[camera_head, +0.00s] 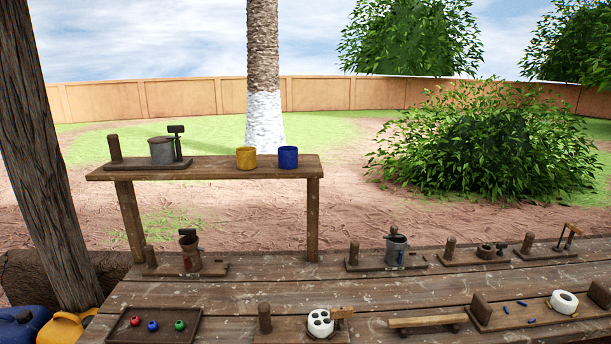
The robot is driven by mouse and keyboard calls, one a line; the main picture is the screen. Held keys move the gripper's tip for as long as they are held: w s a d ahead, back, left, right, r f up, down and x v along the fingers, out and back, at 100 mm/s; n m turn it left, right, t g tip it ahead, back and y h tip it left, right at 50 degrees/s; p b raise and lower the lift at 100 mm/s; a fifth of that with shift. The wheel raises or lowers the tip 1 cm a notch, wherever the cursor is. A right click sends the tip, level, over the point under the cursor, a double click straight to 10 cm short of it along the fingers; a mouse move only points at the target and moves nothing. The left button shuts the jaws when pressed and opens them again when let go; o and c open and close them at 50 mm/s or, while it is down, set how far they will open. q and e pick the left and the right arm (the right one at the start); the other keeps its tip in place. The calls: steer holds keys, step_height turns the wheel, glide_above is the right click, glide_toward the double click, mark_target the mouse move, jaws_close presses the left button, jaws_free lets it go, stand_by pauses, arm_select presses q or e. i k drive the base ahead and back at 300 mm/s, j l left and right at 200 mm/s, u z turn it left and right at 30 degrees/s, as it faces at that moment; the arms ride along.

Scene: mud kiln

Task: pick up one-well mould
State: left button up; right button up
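A white ring-shaped piece with a single round opening (564,302) lies on a wooden board (520,318) at the lower right; it looks like the one-well mould. A white round block with several holes (320,323) stands on another board at the lower middle, beside a wooden peg. Neither of my grippers shows in the head view, and nothing is seen touching the white ring.
The wooden table (262,292) holds several peg boards with metal cups along its back. A dark tray (150,326) with red, blue and green balls is at the lower left. A raised shelf (210,170) carries a yellow cup (246,158) and a blue cup (288,157).

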mark_target(564, 302)
steer(key=z, duration=1.55)
